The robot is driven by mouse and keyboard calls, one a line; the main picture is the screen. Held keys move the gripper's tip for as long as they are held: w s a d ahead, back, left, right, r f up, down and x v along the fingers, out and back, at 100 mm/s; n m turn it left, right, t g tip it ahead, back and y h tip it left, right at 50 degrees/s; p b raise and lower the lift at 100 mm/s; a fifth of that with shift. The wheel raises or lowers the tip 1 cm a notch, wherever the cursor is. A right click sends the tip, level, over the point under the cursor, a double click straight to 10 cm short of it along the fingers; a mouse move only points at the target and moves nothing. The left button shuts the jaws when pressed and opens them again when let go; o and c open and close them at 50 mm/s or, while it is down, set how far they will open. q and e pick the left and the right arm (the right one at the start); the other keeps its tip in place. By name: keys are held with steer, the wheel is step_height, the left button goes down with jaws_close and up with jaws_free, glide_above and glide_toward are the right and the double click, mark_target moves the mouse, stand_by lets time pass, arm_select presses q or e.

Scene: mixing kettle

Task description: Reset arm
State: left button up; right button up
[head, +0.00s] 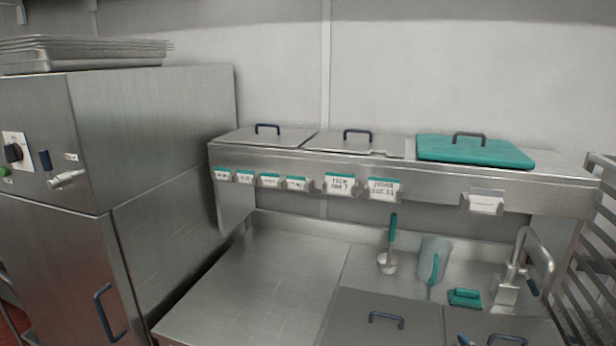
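Neither of my grippers shows in the head view, and no part of my arms can be made out for sure. Whether they hold anything cannot be seen. A steel counter (262,282) spans the lower middle. On its right part are a ladle (388,262) with a teal handle, a clear jug (433,258) with a teal handle, a small teal item (465,297) and a curved steel tap (513,270). A small dark piece at the bottom edge is too cut off to name.
A steel shelf (400,160) with two steel lids, a teal lid (474,151) and several labels runs above the counter. A tall steel cabinet (150,150) with stacked trays (82,52) stands left. A rack (590,250) stands right. The counter's left part is clear.

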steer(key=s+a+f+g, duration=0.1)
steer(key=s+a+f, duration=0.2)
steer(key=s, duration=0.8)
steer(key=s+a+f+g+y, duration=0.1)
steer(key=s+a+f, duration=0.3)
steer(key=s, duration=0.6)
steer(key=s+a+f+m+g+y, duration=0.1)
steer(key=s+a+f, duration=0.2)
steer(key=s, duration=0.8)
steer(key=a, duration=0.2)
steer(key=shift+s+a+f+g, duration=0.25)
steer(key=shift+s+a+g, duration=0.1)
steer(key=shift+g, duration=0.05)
